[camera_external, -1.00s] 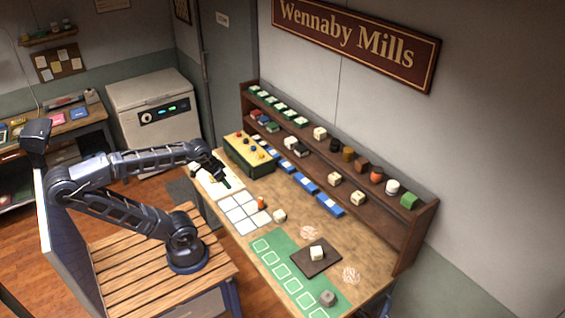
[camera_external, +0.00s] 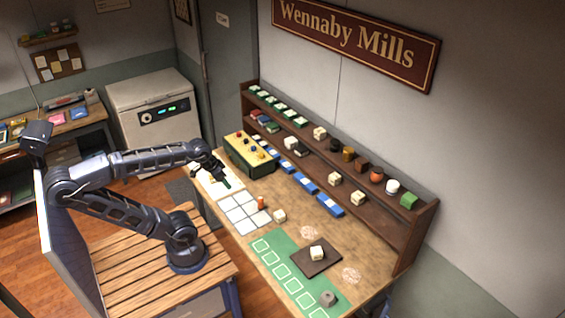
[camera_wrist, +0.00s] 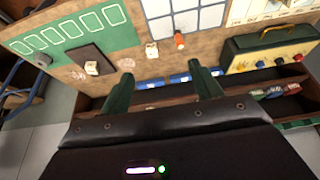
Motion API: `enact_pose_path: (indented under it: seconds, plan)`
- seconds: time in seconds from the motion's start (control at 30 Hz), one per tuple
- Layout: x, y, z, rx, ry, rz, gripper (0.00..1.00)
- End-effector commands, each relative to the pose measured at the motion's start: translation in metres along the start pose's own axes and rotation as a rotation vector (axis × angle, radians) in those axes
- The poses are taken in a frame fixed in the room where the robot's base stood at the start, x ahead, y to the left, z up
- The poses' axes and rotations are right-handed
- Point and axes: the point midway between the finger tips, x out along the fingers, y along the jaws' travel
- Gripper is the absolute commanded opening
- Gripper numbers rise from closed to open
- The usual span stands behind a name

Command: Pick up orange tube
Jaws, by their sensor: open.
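The orange tube (camera_external: 261,203) is small and stands on the wooden table, at the right edge of the white grid of squares (camera_external: 243,212). The tube also shows in the wrist view (camera_wrist: 180,41), above the gap between my fingers. My gripper (camera_external: 222,176) hangs near the far left end of the table, over a white sheet by the yellow-topped box, apart from the tube. In the wrist view my gripper (camera_wrist: 162,88) shows two green fingers spread wide with nothing between them.
A pale cube (camera_external: 279,216) stands close to the tube. The yellow-topped green box (camera_external: 249,154) is beside my gripper. A stepped shelf (camera_external: 410,235) with blocks and blue packets runs along the wall. A green mat (camera_external: 268,248) and dark board (camera_external: 302,264) lie nearer.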

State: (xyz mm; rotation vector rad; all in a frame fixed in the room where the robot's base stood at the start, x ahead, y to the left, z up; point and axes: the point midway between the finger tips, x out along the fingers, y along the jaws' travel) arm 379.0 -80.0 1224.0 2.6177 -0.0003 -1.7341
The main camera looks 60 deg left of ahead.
Motion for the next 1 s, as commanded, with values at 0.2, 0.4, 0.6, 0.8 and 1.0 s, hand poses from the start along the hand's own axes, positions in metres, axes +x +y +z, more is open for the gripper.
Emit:
enact_pose_path:
  seconds: [0.2,0.4,0.6,0.8,1.0]
  plan:
    - [0.0,0.0,0.0,0.0,0.0,0.0,0.64]
    - [0.0,0.0,0.0,0.0,0.0,0.0,0.56]
    - [0.0,0.0,0.0,0.0,0.0,0.0,0.56]
    - [0.009,-0.002,-0.01,-0.06,-0.022,0.001,0.56]
    - [0.036,-0.007,-0.035,-0.24,-0.077,-0.002,0.56]
